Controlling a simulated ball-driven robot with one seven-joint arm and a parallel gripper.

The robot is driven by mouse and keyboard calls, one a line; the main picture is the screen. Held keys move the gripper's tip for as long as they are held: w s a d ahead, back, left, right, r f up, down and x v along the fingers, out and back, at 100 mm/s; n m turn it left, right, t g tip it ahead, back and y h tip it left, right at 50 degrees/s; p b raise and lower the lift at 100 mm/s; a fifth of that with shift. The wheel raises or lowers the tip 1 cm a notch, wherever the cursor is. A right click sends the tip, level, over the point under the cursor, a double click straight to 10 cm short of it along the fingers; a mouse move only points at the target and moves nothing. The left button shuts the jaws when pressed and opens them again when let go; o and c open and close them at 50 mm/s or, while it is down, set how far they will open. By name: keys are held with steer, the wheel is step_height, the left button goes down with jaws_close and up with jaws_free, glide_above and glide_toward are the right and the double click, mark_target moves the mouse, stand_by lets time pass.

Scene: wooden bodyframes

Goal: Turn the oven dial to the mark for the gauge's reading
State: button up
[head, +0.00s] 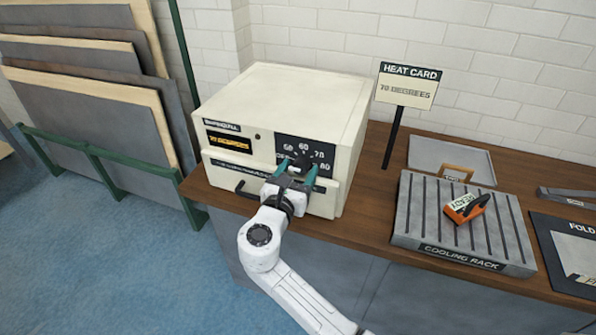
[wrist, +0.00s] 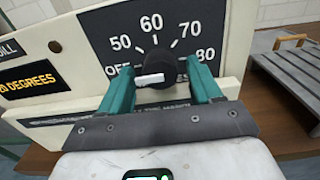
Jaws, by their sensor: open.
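The cream oven (head: 240,120) stands on the wooden counter. Its amber display (head: 229,140) appears to read 70 DEGREES; in the wrist view the display (wrist: 30,82) is cut off at the left. The black dial (wrist: 160,68) sits on a dark panel marked OFF, 50, 60, 70 and 80. Its white pointer (wrist: 150,79) points left, toward OFF. My gripper (head: 294,172) is at the dial, its teal fingers open on either side of the knob. Contact cannot be told. A heat card (head: 407,87) reading 70 DEGREES stands right of the oven.
Leaning boards (head: 90,85) stand left of the counter.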

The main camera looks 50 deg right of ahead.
steer(key=c, duration=1)
steer(key=shift+c, duration=0.2)
